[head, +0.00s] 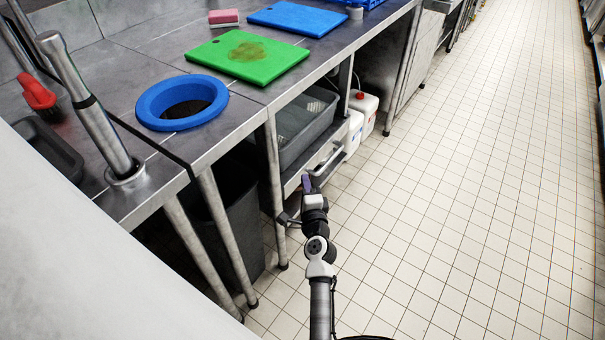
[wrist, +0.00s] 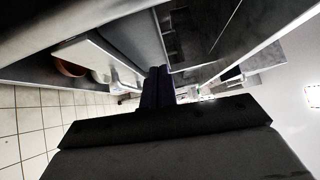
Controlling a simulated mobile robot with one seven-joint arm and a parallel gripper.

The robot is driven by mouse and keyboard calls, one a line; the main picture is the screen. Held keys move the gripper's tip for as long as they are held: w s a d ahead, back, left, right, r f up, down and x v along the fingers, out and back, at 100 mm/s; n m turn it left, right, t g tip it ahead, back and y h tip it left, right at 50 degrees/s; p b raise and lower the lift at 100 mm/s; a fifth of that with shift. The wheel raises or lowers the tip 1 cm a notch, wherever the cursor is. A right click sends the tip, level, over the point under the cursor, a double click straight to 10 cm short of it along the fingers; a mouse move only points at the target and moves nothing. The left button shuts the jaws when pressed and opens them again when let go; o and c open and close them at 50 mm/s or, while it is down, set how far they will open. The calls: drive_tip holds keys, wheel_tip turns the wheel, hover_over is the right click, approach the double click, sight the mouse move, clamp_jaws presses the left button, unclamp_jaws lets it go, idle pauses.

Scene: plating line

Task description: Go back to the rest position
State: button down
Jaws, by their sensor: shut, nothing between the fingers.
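My gripper (head: 306,184) is beside the front of the steel counter, below the height of its top and near the lower shelf. In the wrist view its two dark purple fingers (wrist: 158,88) lie together, with nothing between them. The arm reaches forward over the tiled floor from the bottom of the head view. The gripper looks close to the shelf's front rail, but I cannot tell whether it touches.
A grey tub (head: 305,128) and white jugs (head: 362,112) sit under the counter. A green board (head: 247,57), a blue board (head: 297,18) and a blue ring (head: 182,102) lie on top. A dark bin (head: 238,225) stands below. The tiled floor (head: 480,170) to the right is clear.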

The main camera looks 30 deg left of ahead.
drive_tip(key=shift+s+d, duration=0.3)
drive_tip(key=shift+d, duration=0.05)
